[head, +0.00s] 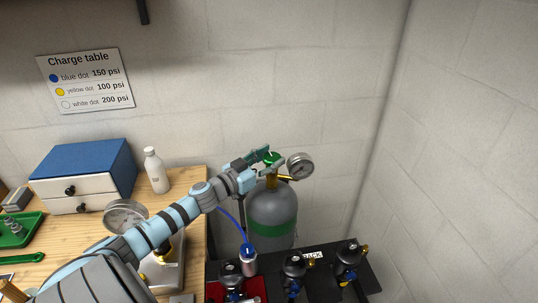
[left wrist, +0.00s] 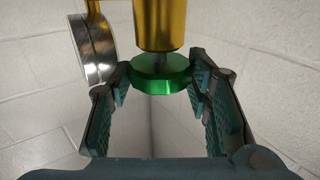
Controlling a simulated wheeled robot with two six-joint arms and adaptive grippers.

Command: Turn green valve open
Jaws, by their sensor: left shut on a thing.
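The green valve (left wrist: 161,74) is a round green knob on a brass stem; in the head view the green valve (head: 271,157) sits on top of a grey gas cylinder (head: 272,210) with a green band. My left gripper (head: 265,161) reaches it from the left. In the left wrist view the fingers of my left gripper (left wrist: 160,82) are on both sides of the knob, shut on its rim. A round pressure gauge (head: 300,166) is beside the valve; it also shows in the left wrist view (left wrist: 92,48). My right gripper is not in view.
A wooden bench (head: 190,183) at left holds a blue-topped drawer box (head: 85,165), a white bottle (head: 156,171), a green tray (head: 20,230) and another gauge (head: 125,215). A black rack (head: 325,262) with several shocks stands before the cylinder. Walls are close behind and right.

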